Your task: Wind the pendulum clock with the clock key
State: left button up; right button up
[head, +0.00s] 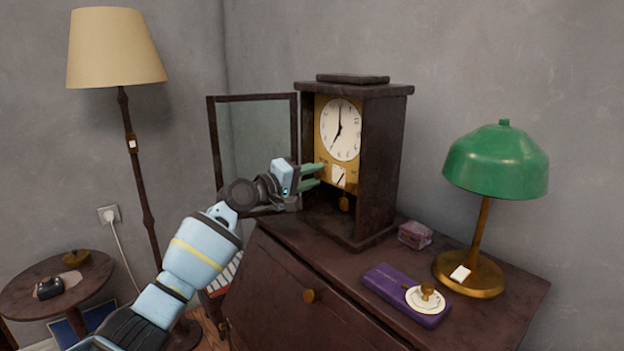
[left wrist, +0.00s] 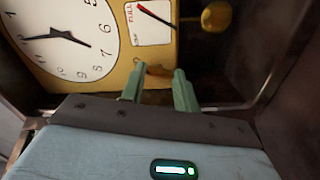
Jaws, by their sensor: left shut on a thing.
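The pendulum clock (head: 381,160) stands upright on the dark cabinet, with its glass door (head: 254,150) swung open to the left. Its white dial (head: 341,128) sits on a brass plate, with a small white gauge (head: 338,176) below and the pendulum bob (head: 345,203) under that. The gauge also shows in the left wrist view (left wrist: 150,24), its needle slanting. My left gripper (head: 319,175) reaches into the clock front, green fingers at the brass plate. In the left wrist view its fingertips (left wrist: 160,74) close on a small brownish piece, apparently the clock key (left wrist: 158,70), mostly hidden.
A floor lamp (head: 117,50) and round side table (head: 20,295) stand left.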

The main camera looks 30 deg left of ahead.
pick_arm(q)
jog(key=shift+m, duration=0.3)
dwell(0.4)
jog(key=o, duration=0.7)
jog(key=shift+s+a, duration=0.1)
jog(key=shift+s, duration=0.05)
jog(key=v, duration=0.7)
jog(key=shift+s, duration=0.3)
